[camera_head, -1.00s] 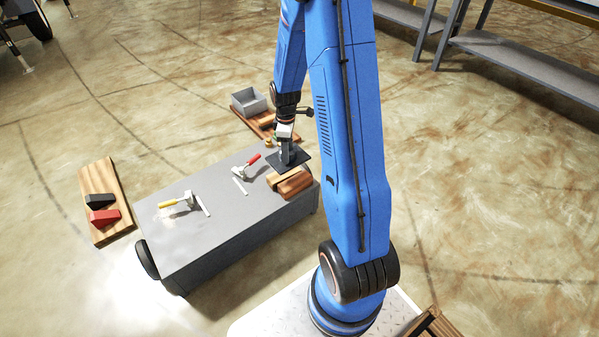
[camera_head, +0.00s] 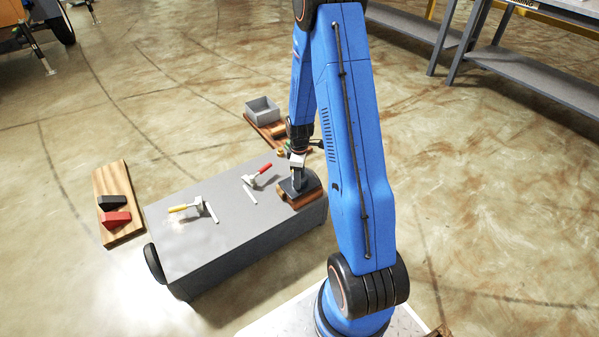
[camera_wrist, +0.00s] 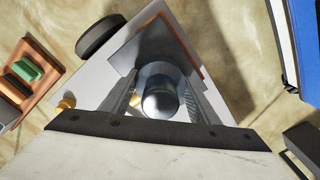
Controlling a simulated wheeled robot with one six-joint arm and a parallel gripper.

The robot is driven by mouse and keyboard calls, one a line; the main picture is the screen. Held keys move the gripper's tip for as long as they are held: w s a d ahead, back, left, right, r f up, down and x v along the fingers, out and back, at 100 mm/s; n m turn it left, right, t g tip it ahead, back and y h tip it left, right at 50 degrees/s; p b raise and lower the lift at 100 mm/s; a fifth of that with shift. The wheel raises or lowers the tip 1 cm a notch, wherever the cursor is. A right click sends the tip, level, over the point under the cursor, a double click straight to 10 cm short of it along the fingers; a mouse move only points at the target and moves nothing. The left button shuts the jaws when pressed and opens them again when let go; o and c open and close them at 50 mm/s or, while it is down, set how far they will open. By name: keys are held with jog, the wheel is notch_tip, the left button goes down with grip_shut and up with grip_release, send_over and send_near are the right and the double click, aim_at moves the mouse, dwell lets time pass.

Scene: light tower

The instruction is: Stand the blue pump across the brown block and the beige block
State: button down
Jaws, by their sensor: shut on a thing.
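The pump shows as a dark grey-blue plate (camera_head: 311,184) with a metallic cylinder (camera_wrist: 160,90) rising from it. My gripper (camera_head: 298,176) is shut on the cylinder, which sits between the two jaws in the wrist view. The plate lies over the brown block (camera_head: 300,200) near the right end of the grey table, and looks low against it; I cannot tell whether they touch. A brown edge (camera_wrist: 180,42) shows past the plate in the wrist view. The beige block is hidden under the plate and gripper.
The grey table (camera_head: 225,240) carries a yellow-handled clamp (camera_head: 186,208) and a red-handled clamp (camera_head: 260,174) left of the blocks. A wooden board (camera_head: 110,180) with black and red pieces lies on the floor at left. A grey box (camera_head: 262,110) stands behind the table.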

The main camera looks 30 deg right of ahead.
jog(key=shift+f, duration=0.3)
jog(key=shift+f, duration=0.4)
jog(key=c, duration=0.7)
grip_release()
jog(key=shift+o, duration=0.2)
